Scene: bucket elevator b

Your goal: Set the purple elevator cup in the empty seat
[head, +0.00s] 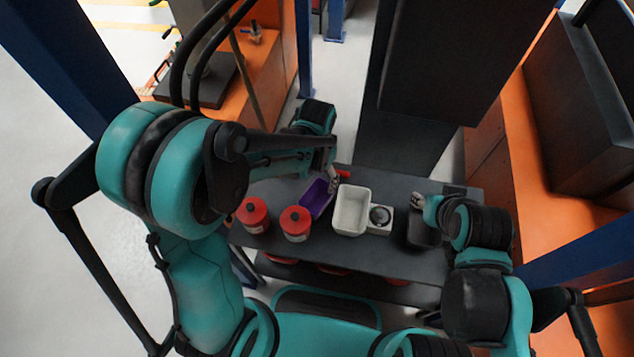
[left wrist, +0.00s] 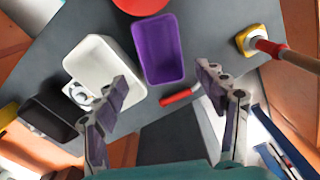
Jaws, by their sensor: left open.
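The purple elevator cup (head: 318,198) stands on the dark table, left of a white bin. In the left wrist view the purple cup (left wrist: 158,48) shows its open top, just beyond my fingertips. My left gripper (left wrist: 163,88) is open, with its fingers spread on either side of the cup's near end and nothing between them. In the head view my left gripper (head: 334,180) is at the cup's far right side, partly hidden by the arm. My right gripper (head: 418,202) is over the table's right part; its fingers are too small to read. No empty seat can be made out.
The white bin (head: 351,212) is close beside the cup, next to a small white block with a round part (head: 380,215). Two red canisters (head: 295,223) stand in front left. A red-handled tool (left wrist: 181,96) lies near the cup. A black container (head: 423,234) is at right.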

